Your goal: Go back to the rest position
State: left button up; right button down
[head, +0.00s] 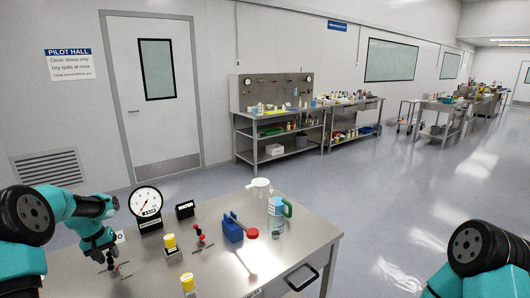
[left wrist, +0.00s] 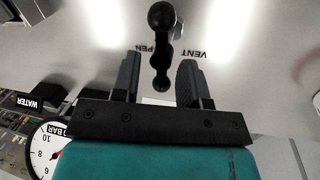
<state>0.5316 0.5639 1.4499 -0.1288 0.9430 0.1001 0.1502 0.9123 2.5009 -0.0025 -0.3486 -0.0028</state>
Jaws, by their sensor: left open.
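My left gripper (head: 108,264) is low over the left part of the steel table (head: 308,238). It also shows in the left wrist view (left wrist: 160,75), its two dark fingers apart. A black lever with a round knob (left wrist: 160,18) lies along the gap between the fingers, with clear space on both sides. The printed words VENT (left wrist: 194,54) and OPEN, partly hidden, flank the lever. A small handle shows beside the gripper in the head view, too small to make out. On the right, only a link of my right arm shows; its gripper is out of frame.
A round pressure gauge (head: 147,202) and a WATER block (head: 185,209) stand right of the left gripper. Yellow-topped containers (head: 170,243), a red-handled valve (head: 201,241), a blue holder (head: 233,229) and a green-handled bottle (head: 276,217) stand farther right.

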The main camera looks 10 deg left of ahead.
pick_arm(q)
jog(key=shift+m, duration=0.7)
jog(key=shift+n, duration=0.4)
jog(key=shift+s+n, duration=0.1)
jog(key=shift+n, duration=1.1)
jog(key=shift+r+n, duration=0.15)
jog(key=shift+n, duration=0.15)
jog(key=shift+s+a+r, duration=0.15)
jog(key=shift+r, duration=0.75)
jog(key=shift+s+a+r, duration=0.1)
jog(key=shift+r, duration=0.85)
jog(key=shift+s+a+r, duration=0.15)
jog(key=shift+r, duration=0.75)
jog(key=shift+f, duration=0.1)
